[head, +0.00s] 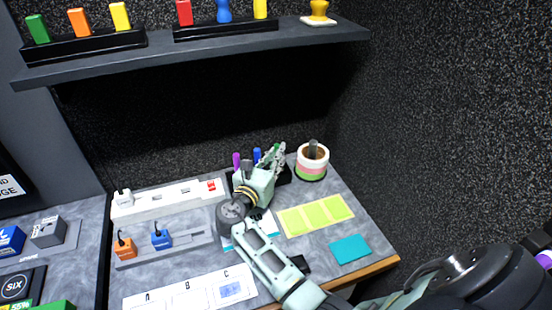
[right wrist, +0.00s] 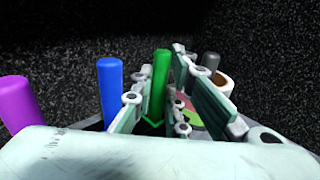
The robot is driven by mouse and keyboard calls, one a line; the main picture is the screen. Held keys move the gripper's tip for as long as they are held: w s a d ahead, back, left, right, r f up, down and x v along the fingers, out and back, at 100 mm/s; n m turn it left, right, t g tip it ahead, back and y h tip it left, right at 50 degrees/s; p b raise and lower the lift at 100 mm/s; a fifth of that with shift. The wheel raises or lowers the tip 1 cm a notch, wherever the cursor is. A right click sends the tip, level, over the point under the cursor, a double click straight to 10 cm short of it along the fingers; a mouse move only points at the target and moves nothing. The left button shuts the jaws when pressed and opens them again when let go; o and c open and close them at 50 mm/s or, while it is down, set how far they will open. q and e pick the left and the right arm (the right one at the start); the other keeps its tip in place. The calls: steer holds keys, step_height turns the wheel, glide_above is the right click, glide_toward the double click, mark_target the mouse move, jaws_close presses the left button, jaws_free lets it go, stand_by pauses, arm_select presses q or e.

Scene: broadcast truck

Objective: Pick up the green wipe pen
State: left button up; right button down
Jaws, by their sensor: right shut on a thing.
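The green wipe pen (right wrist: 158,85) stands upright between the two fingers of my right gripper (right wrist: 160,98) in the right wrist view. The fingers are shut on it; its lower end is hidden. In the head view my right gripper (head: 275,160) reaches over the dark pen holder (head: 285,176) at the back of the desk, covering most of the pen. A blue pen (right wrist: 110,90) and a purple pen (right wrist: 17,103) stand to the left of the green one in the right wrist view. My left gripper is not in view.
A striped round pot (head: 312,163) stands just right of the holder, close to the dark wall. A shelf (head: 200,60) with coloured blocks hangs above. Yellow-green notes (head: 315,215) and a teal pad (head: 350,249) lie in front. White and grey strips with plugs lie left.

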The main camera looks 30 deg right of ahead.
mark_target(275, 146)
step_height(275, 146, up, 4)
steer(key=shift+f, duration=0.1)
steer(key=s+d+r+p, duration=0.1)
steer(key=s+d+r, duration=0.2)
steer(key=s+r, duration=0.4)
steer(key=s, duration=0.4)
steer(key=shift+s+p, duration=0.15)
steer(key=shift+p, duration=0.25)
steer(key=shift+d, duration=0.1)
